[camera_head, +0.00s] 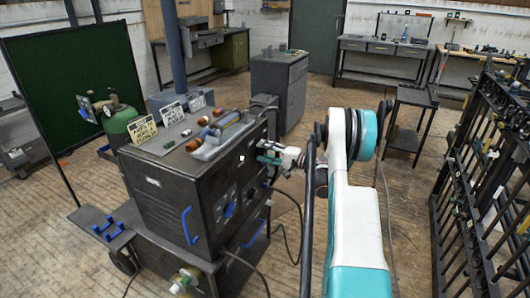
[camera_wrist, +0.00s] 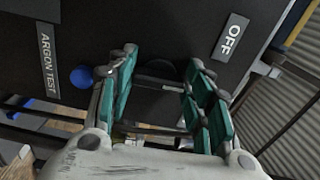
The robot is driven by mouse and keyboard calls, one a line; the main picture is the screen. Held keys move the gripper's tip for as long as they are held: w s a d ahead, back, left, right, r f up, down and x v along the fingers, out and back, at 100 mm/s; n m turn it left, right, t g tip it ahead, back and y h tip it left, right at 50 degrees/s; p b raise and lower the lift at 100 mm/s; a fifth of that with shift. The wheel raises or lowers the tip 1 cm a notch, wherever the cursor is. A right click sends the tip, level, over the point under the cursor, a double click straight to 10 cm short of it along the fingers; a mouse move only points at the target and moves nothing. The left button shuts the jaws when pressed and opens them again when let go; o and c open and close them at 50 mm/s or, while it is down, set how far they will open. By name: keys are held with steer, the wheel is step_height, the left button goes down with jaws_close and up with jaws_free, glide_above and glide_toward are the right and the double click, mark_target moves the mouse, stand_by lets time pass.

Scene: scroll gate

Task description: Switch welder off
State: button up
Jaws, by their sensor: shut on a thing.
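The welder (camera_head: 165,190) is a dark box on a cart, with blue handles and dials on its front panel. My gripper (camera_head: 268,154) is at the upper part of this panel. In the wrist view my gripper (camera_wrist: 160,88) has its teal-padded fingers on both sides of a dark switch handle (camera_wrist: 160,82) and is shut on it; the fingers partly hide it. An OFF label (camera_wrist: 230,37) is to the right of the fingers. A blue button (camera_wrist: 82,77) and an ARGON TEST label (camera_wrist: 47,60) are to the left. The switch's exact position is unclear.
Torches and label plates lie on the welder's top. A green gas cylinder (camera_head: 122,127) and dark green screen (camera_head: 75,90) stand to the left. A black rack (camera_head: 490,180) stands at the right. Cables lie on the wooden floor near the welder.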

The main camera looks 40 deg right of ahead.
steer(key=n, duration=0.3)
steer(key=shift+f+n, duration=0.2)
steer(key=shift+n, duration=0.2)
steer(key=shift+c, duration=0.2)
steer(key=shift+f+n, duration=0.1)
steer(key=shift+n, duration=1.7)
steer(key=shift+o, duration=0.2)
steer(key=o, duration=1)
steer(key=shift+o, duration=0.2)
steer(key=v, duration=1.2)
steer(key=shift+d, duration=0.1)
